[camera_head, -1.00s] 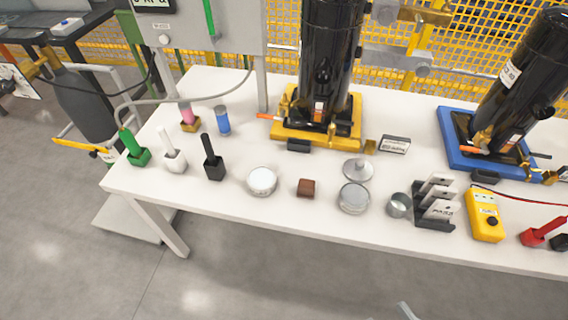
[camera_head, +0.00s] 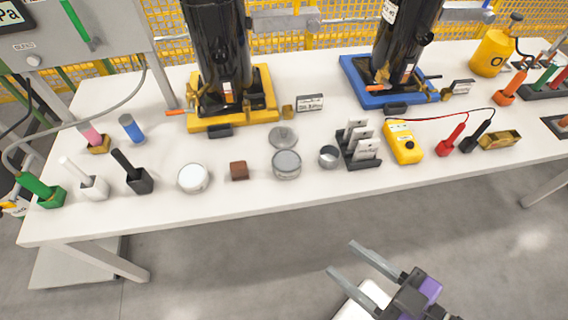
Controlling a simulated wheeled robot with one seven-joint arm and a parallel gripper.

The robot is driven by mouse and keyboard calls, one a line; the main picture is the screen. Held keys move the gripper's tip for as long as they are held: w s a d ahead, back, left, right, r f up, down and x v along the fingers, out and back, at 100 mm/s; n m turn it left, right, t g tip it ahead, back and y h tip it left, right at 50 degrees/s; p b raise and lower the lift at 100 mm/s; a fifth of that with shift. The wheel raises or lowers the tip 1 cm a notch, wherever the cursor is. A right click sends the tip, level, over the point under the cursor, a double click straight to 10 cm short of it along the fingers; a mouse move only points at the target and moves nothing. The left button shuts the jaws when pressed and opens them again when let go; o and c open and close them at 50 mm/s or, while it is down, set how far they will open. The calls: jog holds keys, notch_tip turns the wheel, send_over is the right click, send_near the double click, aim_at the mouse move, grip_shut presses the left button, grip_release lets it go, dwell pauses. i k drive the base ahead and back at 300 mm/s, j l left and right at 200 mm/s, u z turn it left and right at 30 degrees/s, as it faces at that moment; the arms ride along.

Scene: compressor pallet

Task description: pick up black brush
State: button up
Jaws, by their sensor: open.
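The black brush (camera_head: 132,171) stands at the left front of the white table, its handle sticking up from a square black base and leaning left. A white brush (camera_head: 86,180) and a green brush (camera_head: 42,189) stand to its left in the same way. My gripper (camera_head: 340,257) is at the lower middle right, in front of the table over the floor. Its two grey fingers are apart with nothing between them. It is well to the right of the black brush and away from it.
A white round tin (camera_head: 194,178) and a brown block (camera_head: 239,170) stand right of the black brush. The white table's (camera_head: 285,201) front edge lies before my gripper.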

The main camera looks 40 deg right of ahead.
aim_at(116, 153)
jog(key=i, duration=0.55)
jog(key=i+l+u, duration=0.1)
jog(key=i+u, duration=0.35)
jog(key=i+l+u, duration=0.4)
jog(key=j+u, duration=0.1)
jog(key=u, duration=0.25)
